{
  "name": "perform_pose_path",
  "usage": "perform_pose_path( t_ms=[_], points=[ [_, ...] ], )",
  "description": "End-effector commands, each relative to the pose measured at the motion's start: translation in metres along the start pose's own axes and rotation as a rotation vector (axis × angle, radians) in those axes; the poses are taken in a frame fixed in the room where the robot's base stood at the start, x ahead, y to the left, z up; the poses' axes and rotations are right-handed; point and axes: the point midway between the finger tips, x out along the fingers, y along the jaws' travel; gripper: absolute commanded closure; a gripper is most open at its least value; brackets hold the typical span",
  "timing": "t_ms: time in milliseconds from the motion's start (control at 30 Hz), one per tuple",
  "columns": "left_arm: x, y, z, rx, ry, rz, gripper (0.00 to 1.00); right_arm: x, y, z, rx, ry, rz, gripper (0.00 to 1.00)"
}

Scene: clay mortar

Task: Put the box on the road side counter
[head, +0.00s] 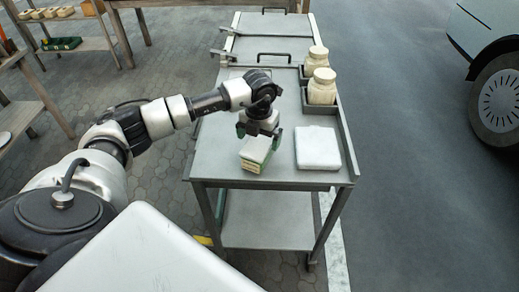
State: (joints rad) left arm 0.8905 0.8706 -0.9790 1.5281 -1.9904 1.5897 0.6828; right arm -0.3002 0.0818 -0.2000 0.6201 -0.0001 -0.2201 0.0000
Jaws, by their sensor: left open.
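A small cream box (255,151) with a striped side sits near the front of the grey counter (222,151), beside the road. My left gripper (259,137) points down at the box, with its green-tipped fingers open at the sides of its top. Whether the fingers touch it cannot be told. The gripper hides the back of the box. My right gripper is out of view.
A white flat case (318,148) lies right of the box. Two cream jars (321,88) (316,60) stand in dark trays along the right edge. Wooden shelves (85,44) with goods are at the upper left. A vehicle wheel (498,102) is at the right.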

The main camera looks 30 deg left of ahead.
Motion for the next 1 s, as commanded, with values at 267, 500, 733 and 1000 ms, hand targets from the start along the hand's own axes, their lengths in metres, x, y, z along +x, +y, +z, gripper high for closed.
perform_pose_path(
  t_ms=[267, 500, 733, 1000],
  points=[
    [0.031, -0.003, -0.003, -0.001, 0.005, 0.000, 0.00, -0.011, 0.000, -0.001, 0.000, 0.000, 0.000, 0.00],
    [0.055, -0.003, -0.002, 0.001, 0.001, -0.001, 0.00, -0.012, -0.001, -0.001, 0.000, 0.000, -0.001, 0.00],
    [0.055, -0.003, -0.002, 0.001, -0.001, -0.002, 0.03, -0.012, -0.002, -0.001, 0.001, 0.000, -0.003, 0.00],
    [0.055, -0.003, -0.002, 0.001, -0.001, -0.002, 0.44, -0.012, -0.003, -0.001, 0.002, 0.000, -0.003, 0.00]
  ],
)
